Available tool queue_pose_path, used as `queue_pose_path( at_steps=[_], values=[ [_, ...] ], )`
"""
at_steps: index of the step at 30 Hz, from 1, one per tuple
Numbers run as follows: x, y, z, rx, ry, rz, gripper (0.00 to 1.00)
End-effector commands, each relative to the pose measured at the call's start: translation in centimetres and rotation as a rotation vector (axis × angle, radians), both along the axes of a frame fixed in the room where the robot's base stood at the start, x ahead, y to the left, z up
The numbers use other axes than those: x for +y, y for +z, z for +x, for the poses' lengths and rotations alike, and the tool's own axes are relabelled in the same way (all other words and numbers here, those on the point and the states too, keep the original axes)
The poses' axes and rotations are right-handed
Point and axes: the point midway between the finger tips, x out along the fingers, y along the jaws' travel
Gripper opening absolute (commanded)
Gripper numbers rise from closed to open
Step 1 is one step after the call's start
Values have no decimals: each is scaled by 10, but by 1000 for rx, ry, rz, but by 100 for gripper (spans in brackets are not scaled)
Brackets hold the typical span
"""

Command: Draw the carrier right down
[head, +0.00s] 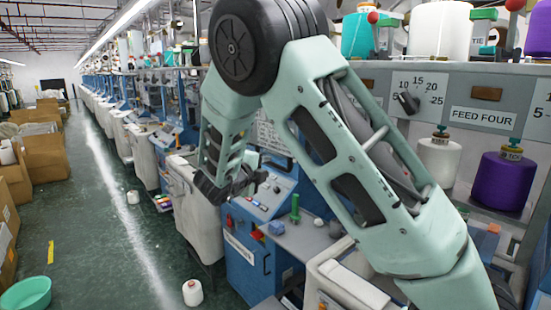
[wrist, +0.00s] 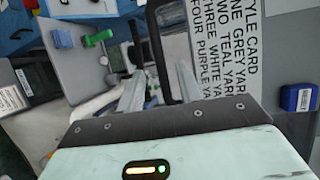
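My gripper (wrist: 160,75) shows in the wrist view as two pale silver fingers with a clear gap between them. A dark curved bar (wrist: 157,40) runs through the view between and beyond the fingers; I cannot tell whether it is the carrier or whether it touches a finger. In the head view my gripper (head: 232,185) hangs dark at the end of my pale green arm, above and left of a blue machine cabinet (head: 250,265). I cannot make out the carrier for sure in the head view, where my arm hides much of the machine.
A style card (wrist: 222,45) and a blue block (wrist: 298,97) are on the right in the wrist view. A green part (head: 295,208) stands on the grey shelf. A panel labelled feed four (head: 483,117) is above a purple cone (head: 505,180). The aisle floor (head: 90,230) is mostly clear.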

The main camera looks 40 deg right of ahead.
Motion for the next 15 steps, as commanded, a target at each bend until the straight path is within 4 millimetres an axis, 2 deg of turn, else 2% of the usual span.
queue_pose_path(
  at_steps=[1,6,15],
  values=[
    [-11,3,4,2,-4,-4,36],
    [-40,-4,18,2,-3,-3,36],
    [-69,-13,32,0,0,0,36]
  ],
)
